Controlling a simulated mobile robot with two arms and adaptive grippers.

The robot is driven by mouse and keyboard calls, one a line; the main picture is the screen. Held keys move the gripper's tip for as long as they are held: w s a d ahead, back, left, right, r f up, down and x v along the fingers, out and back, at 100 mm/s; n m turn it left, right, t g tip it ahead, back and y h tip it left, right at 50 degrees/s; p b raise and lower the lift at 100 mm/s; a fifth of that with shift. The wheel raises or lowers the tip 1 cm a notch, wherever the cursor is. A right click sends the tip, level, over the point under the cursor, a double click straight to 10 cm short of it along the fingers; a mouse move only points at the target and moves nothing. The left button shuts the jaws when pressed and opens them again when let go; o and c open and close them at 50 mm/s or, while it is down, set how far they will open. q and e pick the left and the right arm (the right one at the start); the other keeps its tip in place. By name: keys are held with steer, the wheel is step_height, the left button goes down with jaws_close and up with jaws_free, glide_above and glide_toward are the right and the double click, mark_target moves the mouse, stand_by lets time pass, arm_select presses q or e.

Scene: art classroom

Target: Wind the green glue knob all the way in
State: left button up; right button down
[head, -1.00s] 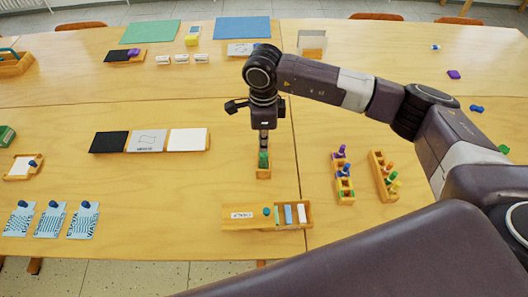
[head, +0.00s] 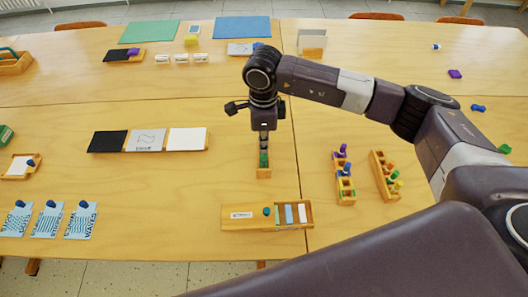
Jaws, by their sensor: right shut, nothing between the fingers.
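My left gripper is out of view.
Two wooden racks (head: 345,190) (head: 391,196) with coloured pieces stand to the right. A panel strip (head: 146,140) lies left. The table between them is clear.

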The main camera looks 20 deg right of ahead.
steer(key=shift+f+b, duration=0.5)
steer(key=shift+f, duration=0.05)
steer(key=shift+r, duration=0.15)
steer(key=shift+r, duration=0.35)
stand_by(0.4)
steer(key=c, duration=1)
jaws_free()
steer(key=shift+o, duration=0.2)
